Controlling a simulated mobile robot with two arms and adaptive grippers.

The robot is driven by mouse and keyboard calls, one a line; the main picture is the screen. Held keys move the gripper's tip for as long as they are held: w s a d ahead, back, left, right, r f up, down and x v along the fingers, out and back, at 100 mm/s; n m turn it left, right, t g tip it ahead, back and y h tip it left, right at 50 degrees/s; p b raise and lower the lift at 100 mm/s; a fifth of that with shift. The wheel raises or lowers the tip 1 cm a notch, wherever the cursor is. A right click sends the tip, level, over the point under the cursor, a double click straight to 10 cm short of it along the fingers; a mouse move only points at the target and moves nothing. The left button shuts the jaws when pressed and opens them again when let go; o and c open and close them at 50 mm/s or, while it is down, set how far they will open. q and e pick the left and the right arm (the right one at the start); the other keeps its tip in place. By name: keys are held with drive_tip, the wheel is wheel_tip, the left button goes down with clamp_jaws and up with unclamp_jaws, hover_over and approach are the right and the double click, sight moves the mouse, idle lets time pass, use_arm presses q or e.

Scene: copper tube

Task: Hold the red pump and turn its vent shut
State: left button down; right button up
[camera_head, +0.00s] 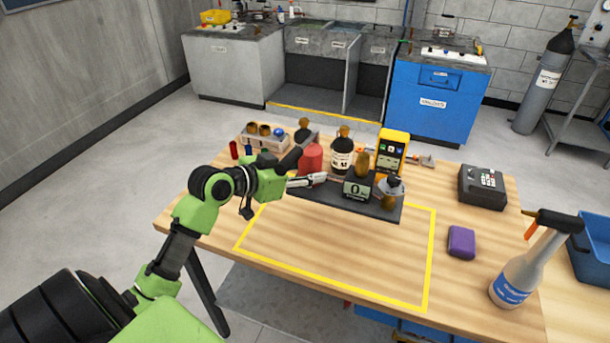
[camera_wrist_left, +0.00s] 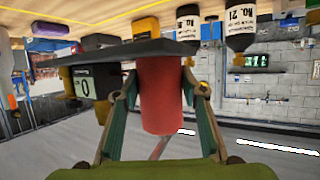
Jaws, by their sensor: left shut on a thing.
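The red pump (camera_head: 312,157) stands upright on the left part of a dark tray (camera_head: 330,198) on the wooden table. My left gripper (camera_head: 308,180) reaches it from the front left. In the left wrist view, which is upside down, the red pump's body (camera_wrist_left: 162,95) lies between the two fingers of my left gripper (camera_wrist_left: 160,88). The gripper is shut on it. I cannot make out the vent or its position. My right gripper is not in view.
Close by on the tray are a scale with display (camera_head: 356,190), a dark labelled bottle (camera_head: 341,156) and a brown bottle (camera_head: 390,194). A yellow meter (camera_head: 392,150) stands behind. A purple block (camera_head: 461,242) and spray bottle (camera_head: 520,270) are right. The yellow-outlined front area is clear.

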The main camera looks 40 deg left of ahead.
use_arm(q)
drive_tip(key=shift+w+a+r, duration=0.15)
drive_tip(key=shift+w+a, duration=0.15)
drive_tip(key=shift+w, duration=0.4)
drive_tip(key=shift+w+a+r, duration=0.2)
drive_tip(key=shift+w+a, duration=0.1)
drive_tip(key=shift+w, duration=0.35)
drive_tip(key=shift+w+a+r, duration=0.15)
drive_tip(key=shift+w+a, duration=0.15)
drive_tip(key=shift+w, duration=0.4)
drive_tip(key=shift+f+b, duration=4.2)
drive_tip(key=shift+f, duration=2.1)
drive_tip(key=shift+s+f, duration=0.1)
drive_tip(key=shift+f, duration=0.15)
drive_tip(key=shift+s+f, duration=0.15)
drive_tip(key=shift+f, duration=0.4)
drive_tip(key=shift+d+r, duration=0.1)
